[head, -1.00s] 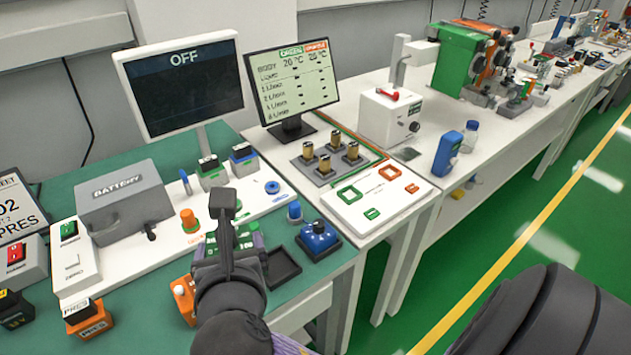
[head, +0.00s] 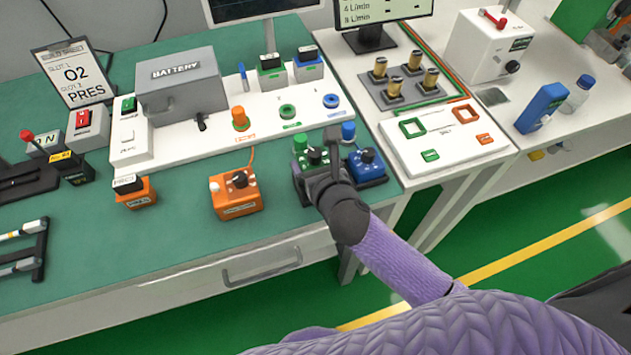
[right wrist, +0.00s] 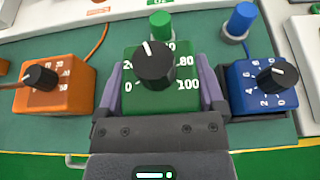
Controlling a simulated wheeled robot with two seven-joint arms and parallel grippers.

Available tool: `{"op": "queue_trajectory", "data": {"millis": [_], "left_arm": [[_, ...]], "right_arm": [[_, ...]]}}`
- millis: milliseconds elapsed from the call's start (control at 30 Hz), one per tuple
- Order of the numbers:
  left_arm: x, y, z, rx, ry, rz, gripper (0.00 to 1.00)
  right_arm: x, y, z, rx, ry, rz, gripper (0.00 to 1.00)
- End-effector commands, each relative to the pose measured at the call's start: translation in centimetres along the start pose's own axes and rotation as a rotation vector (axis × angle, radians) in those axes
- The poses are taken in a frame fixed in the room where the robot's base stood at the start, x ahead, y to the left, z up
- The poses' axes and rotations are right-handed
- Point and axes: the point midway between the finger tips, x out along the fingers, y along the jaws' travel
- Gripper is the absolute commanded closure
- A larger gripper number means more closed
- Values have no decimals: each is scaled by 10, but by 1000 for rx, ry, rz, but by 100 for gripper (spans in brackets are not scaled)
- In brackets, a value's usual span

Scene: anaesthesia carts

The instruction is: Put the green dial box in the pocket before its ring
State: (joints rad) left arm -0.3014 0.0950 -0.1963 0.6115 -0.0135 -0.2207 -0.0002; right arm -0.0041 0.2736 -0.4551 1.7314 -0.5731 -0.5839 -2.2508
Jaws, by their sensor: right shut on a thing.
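My right gripper (head: 325,165) is shut on the green dial box (head: 317,156), which has a black knob. In the right wrist view the green dial box (right wrist: 160,85) stands upright between the two purple-grey fingers (right wrist: 162,95). It is at the dark pocket (head: 299,183) near the bench's front edge, left of the blue dial box. The gripper hides its lower part, so I cannot tell whether it rests on the pocket floor. The green ring (head: 287,111) lies on the white panel behind it. My left gripper is not in view.
The blue dial box (head: 367,164) is close on the right. The orange dial box (head: 236,194) stands to the left with a gap. A green peg (head: 300,142) and a blue peg (head: 348,131) stand just behind. The bench's left front is partly clear.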

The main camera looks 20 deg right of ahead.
Motion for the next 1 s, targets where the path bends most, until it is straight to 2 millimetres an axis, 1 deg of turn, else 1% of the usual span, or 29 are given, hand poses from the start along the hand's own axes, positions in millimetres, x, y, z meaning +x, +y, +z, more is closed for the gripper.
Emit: {"op": "queue_trajectory", "data": {"millis": [33, 100, 233, 267, 500, 800, 833, 867, 900, 1000], "left_arm": [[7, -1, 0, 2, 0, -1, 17], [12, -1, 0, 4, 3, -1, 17], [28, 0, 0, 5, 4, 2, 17], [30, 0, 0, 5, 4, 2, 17], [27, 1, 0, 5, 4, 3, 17], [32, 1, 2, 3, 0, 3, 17], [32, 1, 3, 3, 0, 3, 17], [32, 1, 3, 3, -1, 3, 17], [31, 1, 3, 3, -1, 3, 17], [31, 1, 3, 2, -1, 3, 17]], "right_arm": [[4, 0, -8, 3, -1, -1, 100], [7, 0, -16, 2, -2, 0, 100], [17, 0, -39, 2, 0, -1, 100], [18, 0, -42, 1, 0, 0, 100], [17, 0, -39, -1, -4, 0, 100], [20, 0, -49, 0, 1, -1, 100], [20, 0, -50, 0, 4, -2, 8], [20, 0, -50, 0, 5, -2, 1], [20, 0, -50, 0, 6, -2, 0], [19, 0, -51, 0, 10, -2, 0]]}}
